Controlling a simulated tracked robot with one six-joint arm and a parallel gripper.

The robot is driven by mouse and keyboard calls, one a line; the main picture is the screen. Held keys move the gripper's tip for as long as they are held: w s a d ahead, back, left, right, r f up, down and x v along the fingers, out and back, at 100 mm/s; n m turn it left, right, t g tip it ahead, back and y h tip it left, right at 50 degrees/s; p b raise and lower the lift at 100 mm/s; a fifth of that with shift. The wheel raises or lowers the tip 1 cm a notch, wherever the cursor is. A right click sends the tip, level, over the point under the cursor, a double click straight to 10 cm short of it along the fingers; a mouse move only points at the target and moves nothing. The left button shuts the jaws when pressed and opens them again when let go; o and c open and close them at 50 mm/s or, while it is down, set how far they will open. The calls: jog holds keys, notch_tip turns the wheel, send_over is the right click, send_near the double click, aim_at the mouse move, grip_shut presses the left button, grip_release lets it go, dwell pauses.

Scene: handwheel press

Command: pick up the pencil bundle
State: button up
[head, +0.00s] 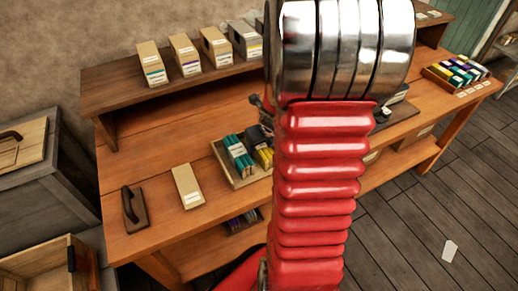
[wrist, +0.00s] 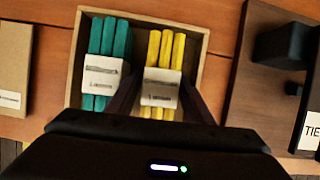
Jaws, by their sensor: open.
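Two pencil bundles lie side by side in a shallow wooden tray (wrist: 206,62). One is a teal bundle (wrist: 103,45) with a white paper band, and the other is a yellow bundle (wrist: 163,50) with a similar band. In the head view the teal bundle (head: 238,156) and yellow bundle (head: 264,157) show in the tray (head: 222,160), partly behind my red arm. In the wrist view my gripper (wrist: 160,88) is open, its dark fingers on either side of the yellow bundle's banded part. I cannot tell how far above it they are.
A cardboard box (head: 187,186) and a dark handled block (head: 133,208) lie left of the tray on the workbench (head: 165,110). Several boxes, including a tan one (head: 151,63), stand on the raised shelf. A dark board (wrist: 250,85) with black parts lies right of the tray.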

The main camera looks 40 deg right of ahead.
jog(key=shift+c, duration=0.5)
jog(key=c, duration=1)
notch_tip(320, 180, up, 10)
jog(key=shift+r, duration=0.1)
